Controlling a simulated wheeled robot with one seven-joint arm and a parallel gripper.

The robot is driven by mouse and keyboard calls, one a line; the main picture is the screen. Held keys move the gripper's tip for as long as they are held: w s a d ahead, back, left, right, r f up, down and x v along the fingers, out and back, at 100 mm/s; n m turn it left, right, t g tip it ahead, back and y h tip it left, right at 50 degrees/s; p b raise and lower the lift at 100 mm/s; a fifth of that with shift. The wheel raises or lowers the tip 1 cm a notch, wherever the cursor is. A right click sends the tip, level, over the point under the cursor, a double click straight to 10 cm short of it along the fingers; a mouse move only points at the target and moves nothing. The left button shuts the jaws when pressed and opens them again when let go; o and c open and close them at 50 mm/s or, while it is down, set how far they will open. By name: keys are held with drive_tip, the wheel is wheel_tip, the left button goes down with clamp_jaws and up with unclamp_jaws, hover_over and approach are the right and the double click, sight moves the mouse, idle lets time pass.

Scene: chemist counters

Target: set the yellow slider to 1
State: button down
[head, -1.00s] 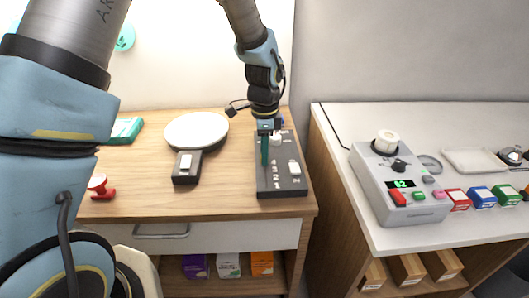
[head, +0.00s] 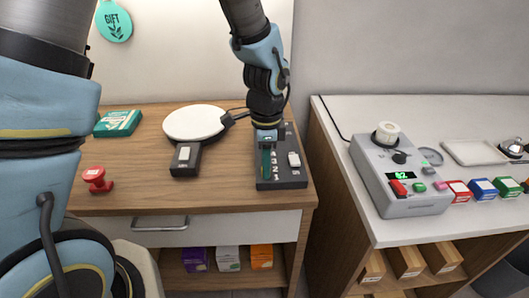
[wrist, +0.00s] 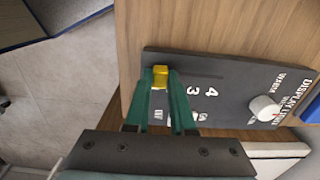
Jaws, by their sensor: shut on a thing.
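The dark slider panel (head: 293,180) lies on the wooden counter, near its right edge. In the wrist view, the yellow slider (wrist: 160,77) is a small block close to the left end of the panel (wrist: 237,70). The printed 4 and 3 show to its right; other marks are partly covered by the fingers. My gripper (wrist: 163,78) is shut on the yellow slider, with green fingers on either side of it. In the head view, my gripper (head: 266,175) is over the panel's left side and hides the slider. The digit beside the slider cannot be read.
A white disc device (head: 195,122) stands left. A red stamp (head: 95,180) stands farther left. A grey machine (head: 400,172) is on the right counter.

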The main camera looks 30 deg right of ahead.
drive_tip(key=shift+s+a, duration=0.25)
drive_tip(key=shift+s, duration=0.3)
drive_tip(key=c, duration=0.8)
unclamp_jaws()
drive_tip(key=shift+o, duration=0.2)
drive_tip(key=shift+r, duration=0.45)
wheel_tip(320, 180, up, 10)
drive_tip(key=b, duration=0.1)
drive_tip(key=shift+b, duration=0.3)
